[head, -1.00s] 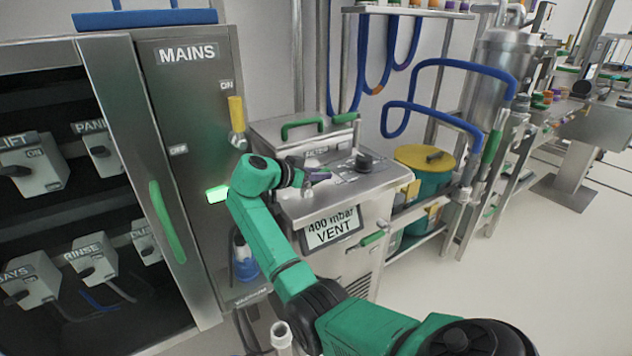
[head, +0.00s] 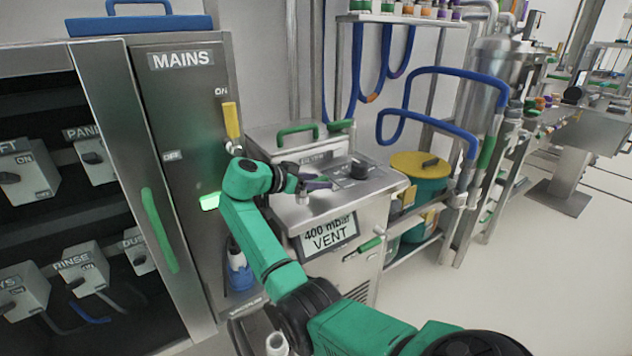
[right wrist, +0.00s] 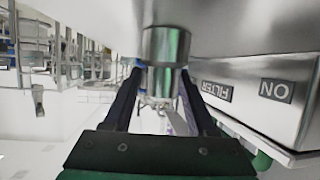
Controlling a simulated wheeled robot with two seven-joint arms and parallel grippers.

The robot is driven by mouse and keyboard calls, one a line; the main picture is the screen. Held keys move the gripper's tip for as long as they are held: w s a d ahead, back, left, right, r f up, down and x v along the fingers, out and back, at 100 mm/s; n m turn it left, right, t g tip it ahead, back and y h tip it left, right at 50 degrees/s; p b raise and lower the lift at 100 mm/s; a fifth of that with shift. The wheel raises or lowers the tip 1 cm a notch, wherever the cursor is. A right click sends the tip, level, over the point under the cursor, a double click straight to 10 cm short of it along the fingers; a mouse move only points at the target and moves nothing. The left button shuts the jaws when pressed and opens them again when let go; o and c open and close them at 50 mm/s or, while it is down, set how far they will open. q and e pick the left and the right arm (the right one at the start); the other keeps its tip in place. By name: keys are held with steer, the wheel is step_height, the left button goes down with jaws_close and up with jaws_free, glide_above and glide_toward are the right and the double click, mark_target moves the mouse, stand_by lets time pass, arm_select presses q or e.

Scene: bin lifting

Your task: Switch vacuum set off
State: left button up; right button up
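The vacuum set is a steel cabinet (head: 375,208) with a display (head: 328,236) reading "400 mbar VENT". My left gripper is out of view.
A MAINS cabinet (head: 185,110) with a yellow lever (head: 231,120) and a lit green light (head: 210,201) stands at the left. Open floor lies at the lower right.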

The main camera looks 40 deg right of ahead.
steer(key=shift+a, duration=0.1)
steer(key=v, duration=1.2)
steer(key=shift+b, duration=0.4)
